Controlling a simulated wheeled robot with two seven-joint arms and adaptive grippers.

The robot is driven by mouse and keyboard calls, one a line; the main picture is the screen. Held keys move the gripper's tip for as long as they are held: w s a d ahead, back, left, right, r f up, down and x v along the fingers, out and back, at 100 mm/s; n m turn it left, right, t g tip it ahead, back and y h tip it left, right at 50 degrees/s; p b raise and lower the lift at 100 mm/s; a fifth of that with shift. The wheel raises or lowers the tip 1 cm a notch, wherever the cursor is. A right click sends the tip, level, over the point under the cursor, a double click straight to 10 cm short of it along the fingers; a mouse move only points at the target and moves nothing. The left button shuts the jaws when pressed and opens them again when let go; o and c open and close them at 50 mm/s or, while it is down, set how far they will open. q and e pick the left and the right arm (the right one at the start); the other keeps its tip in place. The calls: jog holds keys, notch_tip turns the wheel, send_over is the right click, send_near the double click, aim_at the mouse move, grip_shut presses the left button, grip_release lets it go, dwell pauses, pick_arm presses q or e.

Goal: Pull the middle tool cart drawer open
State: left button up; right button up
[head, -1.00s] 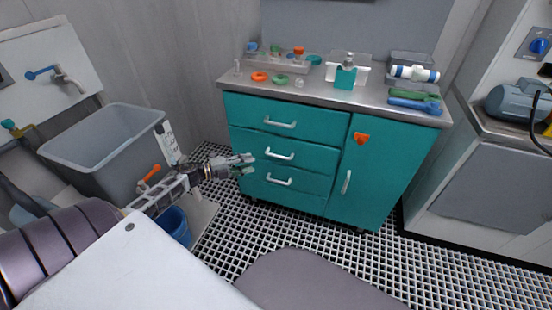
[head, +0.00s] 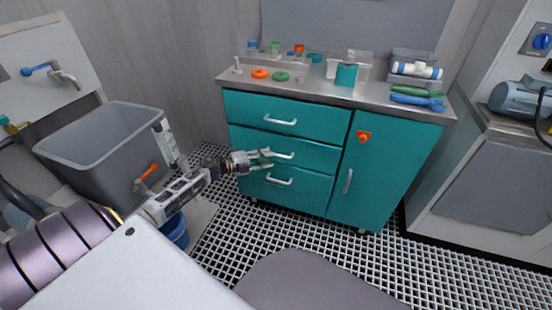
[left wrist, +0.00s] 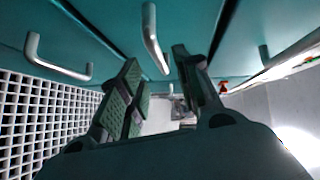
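The teal tool cart has a stack of three drawers on its left side, each with a light bar handle. The middle drawer (head: 312,157) looks closed, flush with the drawers above and below. Its handle (head: 281,155) also shows in the left wrist view (left wrist: 152,38), ahead of the gap between my fingers. My left gripper (head: 262,160) is at the left end of this handle in the head view. In the left wrist view my left gripper (left wrist: 160,80) is open, its fingers apart on either side of the handle's line; I cannot tell whether they touch it. My right gripper is not in view.
The top drawer handle (head: 280,121) and bottom drawer handle (head: 279,181) are close above and below. A cart door (head: 380,170) is on the right. A grey bin (head: 95,150) and blue bucket (head: 175,230) stand left. The grid floor before the cart is partly clear.

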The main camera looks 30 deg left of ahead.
pick_arm(q)
jog(key=shift+b+x, duration=0.65)
jog(key=shift+x, duration=1.8)
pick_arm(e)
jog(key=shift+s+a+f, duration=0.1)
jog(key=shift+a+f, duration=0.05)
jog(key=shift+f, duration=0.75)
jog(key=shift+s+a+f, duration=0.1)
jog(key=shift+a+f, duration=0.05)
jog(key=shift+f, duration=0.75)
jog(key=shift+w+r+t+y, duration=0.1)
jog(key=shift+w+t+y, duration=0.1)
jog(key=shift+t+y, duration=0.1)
pick_arm(q)
jog(key=shift+c, duration=0.6)
grip_shut()
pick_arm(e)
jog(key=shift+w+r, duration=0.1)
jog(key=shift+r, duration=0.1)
